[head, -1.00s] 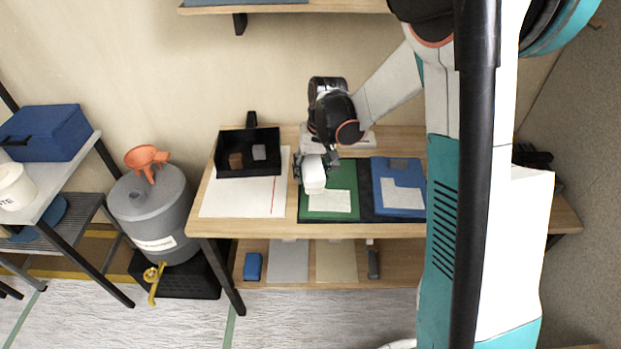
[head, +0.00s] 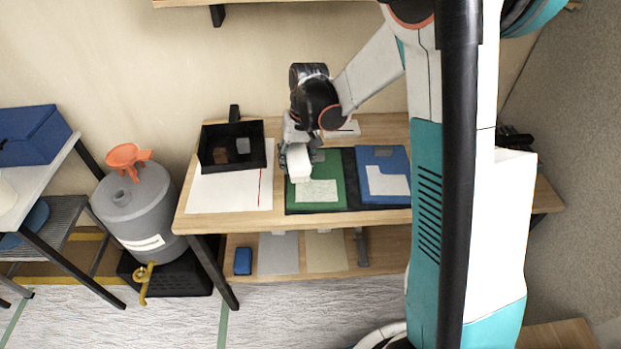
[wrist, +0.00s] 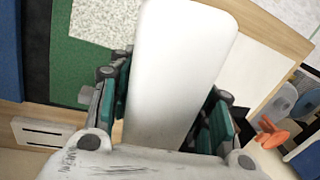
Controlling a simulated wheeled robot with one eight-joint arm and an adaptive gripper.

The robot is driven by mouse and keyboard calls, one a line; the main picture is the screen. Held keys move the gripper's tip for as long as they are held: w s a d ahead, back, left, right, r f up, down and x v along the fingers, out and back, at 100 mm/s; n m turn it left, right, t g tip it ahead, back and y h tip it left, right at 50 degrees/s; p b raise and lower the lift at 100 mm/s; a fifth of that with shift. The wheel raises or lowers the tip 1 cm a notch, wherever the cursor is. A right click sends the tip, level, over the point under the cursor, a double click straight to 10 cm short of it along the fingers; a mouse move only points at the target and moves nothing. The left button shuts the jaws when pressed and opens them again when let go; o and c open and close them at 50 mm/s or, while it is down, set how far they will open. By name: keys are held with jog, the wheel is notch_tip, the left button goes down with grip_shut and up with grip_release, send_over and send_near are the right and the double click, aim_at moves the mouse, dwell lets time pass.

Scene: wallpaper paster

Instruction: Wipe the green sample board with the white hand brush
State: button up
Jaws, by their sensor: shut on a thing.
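My gripper (head: 299,149) is shut on the white hand brush (head: 300,167), with a finger on each side of it. The brush hangs over the left part of the green sample board (head: 329,170); whether it touches the surface cannot be told. The board lies on the table and has a pale speckled patch (head: 317,192) at its front. In the wrist view the brush (wrist: 182,65) fills the middle and hides part of the board (wrist: 58,58). The brush's underside is hidden.
A blue board (head: 386,166) lies to the right on a black mat (head: 352,181). A wooden shelf (head: 343,263) runs under the table (head: 389,216).

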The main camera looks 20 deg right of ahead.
aim_at(314, 186)
jog(key=shift+m+h, duration=0.3)
jog(key=shift+m, duration=0.3)
notch_tip(314, 186, down, 4)
jog(key=b, duration=0.2)
jog(key=shift+f+b, duration=0.15)
jog(key=shift+b, duration=0.2)
jog(key=shift+f+m, duration=0.4)
jog(key=shift+f, duration=0.8)
jog(key=shift+f, duration=0.3)
jog(key=shift+d, duration=0.1)
jog(key=shift+h, duration=0.3)
jog(key=shift+s+d, duration=0.65)
jog(key=shift+d, duration=1.05)
jog(key=shift+s+d, duration=0.65)
jog(key=shift+d, duration=1.1)
jog(key=shift+s+d, duration=0.65)
jog(key=shift+d, duration=1.05)
jog(key=shift+w+a, duration=0.35)
jog(key=shift+a, duration=0.55)
jog(key=shift+w+a, duration=0.35)
jog(key=shift+a, duration=0.6)
jog(key=shift+w+a, duration=0.35)
jog(key=shift+a, duration=0.55)
